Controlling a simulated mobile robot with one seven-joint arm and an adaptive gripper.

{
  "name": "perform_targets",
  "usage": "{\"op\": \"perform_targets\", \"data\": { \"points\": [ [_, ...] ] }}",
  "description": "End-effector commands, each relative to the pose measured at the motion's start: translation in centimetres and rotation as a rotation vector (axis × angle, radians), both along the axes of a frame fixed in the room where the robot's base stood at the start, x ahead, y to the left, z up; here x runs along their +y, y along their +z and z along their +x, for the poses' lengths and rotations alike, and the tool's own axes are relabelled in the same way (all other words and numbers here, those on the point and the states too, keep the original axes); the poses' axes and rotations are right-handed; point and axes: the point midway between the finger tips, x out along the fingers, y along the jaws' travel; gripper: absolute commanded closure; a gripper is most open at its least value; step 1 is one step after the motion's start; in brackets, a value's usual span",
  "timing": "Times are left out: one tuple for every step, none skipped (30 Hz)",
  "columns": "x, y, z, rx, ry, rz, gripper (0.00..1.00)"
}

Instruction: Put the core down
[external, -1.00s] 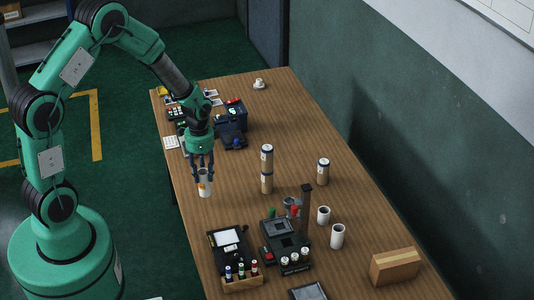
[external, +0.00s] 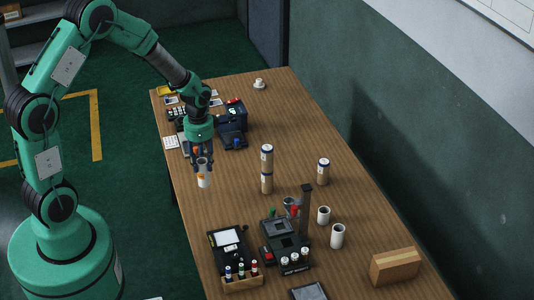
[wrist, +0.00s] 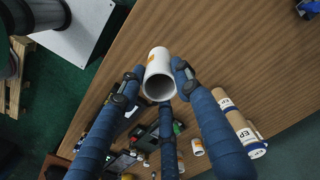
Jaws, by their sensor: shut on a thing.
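The core is a white hollow cylinder (external: 204,181) with an orange patch, near the left edge of the table (external: 240,177). My gripper (external: 203,165) points down and is shut on the core's upper part. In the wrist view the core (wrist: 158,72) sits between the blue fingers (wrist: 158,85), its open end facing the camera. I cannot tell whether its bottom touches the table or is slightly above it.
Cardboard tubes with white caps (external: 267,160) stand right of my gripper, another (external: 323,172) farther right. Two white hollow cylinders (external: 323,215) (external: 337,236) stand beyond a black device (external: 285,238). A cardboard box (external: 396,266) is at right. Bare wood surrounds the core's right side.

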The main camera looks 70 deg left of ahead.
Motion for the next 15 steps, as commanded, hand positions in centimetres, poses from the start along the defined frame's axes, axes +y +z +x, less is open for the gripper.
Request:
{"op": "perform_targets", "data": {
  "points": [
    [0.1,1.5,0.1,-0.004,0.0,0.002,0.94],
    [0.0,2.1,0.1,-0.003,0.0,0.002,0.94],
    [0.0,3.0,0.1,-0.003,0.0,0.002,0.94],
    [0.0,3.8,0.1,-0.004,0.0,0.002,0.94],
    [0.0,4.3,0.0,-0.002,0.0,0.002,0.94],
    [0.0,5.1,0.1,-0.003,0.0,0.001,0.94],
    [0.0,5.7,0.0,-0.002,0.0,0.002,0.94],
    [0.0,6.3,0.0,-0.002,0.0,0.002,0.94],
    [0.0,6.9,0.0,-0.002,0.0,0.002,0.94],
    [0.0,7.5,0.0,-0.002,0.0,0.002,0.94],
    [0.0,8.0,0.0,-0.002,0.0,0.001,0.94],
    [0.0,8.6,0.0,-0.003,0.0,0.001,0.94],
    [0.0,9.1,0.0,-0.002,0.0,0.002,0.94],
    [0.0,9.5,0.0,-0.001,0.0,0.001,0.94],
    [0.0,10.1,0.0,-0.001,0.0,0.001,0.94]
  ]
}}
